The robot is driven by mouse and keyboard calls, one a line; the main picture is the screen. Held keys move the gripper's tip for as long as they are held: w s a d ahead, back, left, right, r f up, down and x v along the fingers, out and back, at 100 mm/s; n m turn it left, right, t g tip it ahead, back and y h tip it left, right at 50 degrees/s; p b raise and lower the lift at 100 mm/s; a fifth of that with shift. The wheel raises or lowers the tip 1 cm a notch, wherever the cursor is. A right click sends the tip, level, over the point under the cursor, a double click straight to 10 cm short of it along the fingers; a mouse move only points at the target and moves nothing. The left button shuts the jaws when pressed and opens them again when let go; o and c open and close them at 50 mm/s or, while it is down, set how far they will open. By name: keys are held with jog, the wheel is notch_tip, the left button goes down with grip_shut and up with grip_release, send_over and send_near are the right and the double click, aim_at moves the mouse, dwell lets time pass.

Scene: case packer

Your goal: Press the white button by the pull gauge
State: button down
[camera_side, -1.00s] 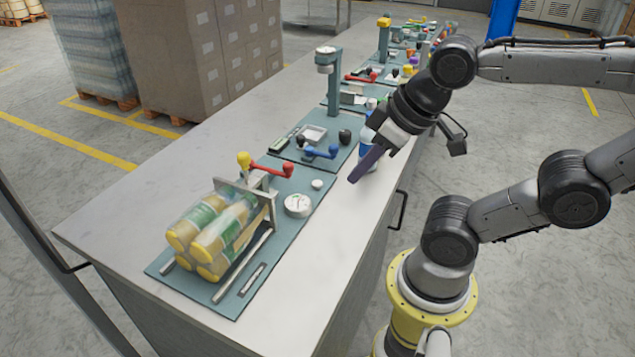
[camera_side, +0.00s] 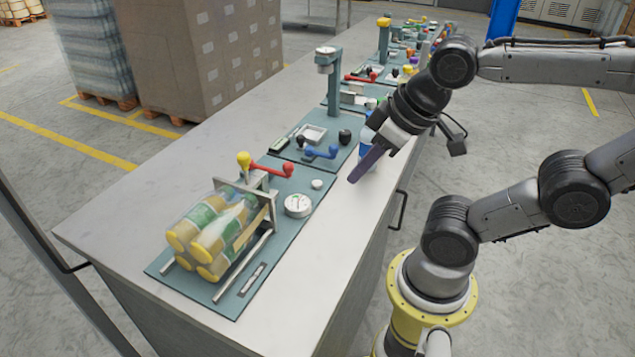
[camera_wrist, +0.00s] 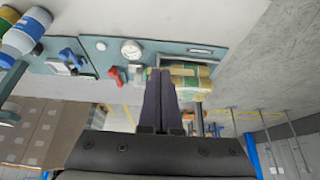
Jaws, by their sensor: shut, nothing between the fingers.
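The pull gauge (camera_side: 298,205) is a round white dial on the teal plate at the front of the bench. The white button (camera_side: 317,184) is a small round knob just behind it on the same plate. In the wrist view the gauge (camera_wrist: 131,49) is near the top centre, with the white button (camera_wrist: 101,45) to its left. My gripper (camera_side: 353,180) is shut and empty. In the side view it is held to the right of the button, apart from it, near the bench's right edge. In the wrist view its fingertips (camera_wrist: 160,72) point up the picture.
A clear-wrapped pack of yellow-capped bottles (camera_side: 212,236) lies on the front plate. A red lever (camera_side: 273,168) with a yellow knob stands behind it. A blue lever (camera_side: 320,152) is on the plate beyond. A blue-and-white bottle (camera_side: 368,133) is partly hidden by my gripper.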

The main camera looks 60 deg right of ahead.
jog(key=w+d+r+n+t+h, duration=0.2)
jog(key=w+d+r+t, duration=0.2)
jog(key=w, duration=0.4)
jog(key=n, duration=0.3)
send_over(321, 184)
notch_tip(321, 184, down, 13)
jog(key=shift+g+h, duration=0.4)
jog(key=shift+s, duration=0.1)
jog(key=shift+f, duration=4.4)
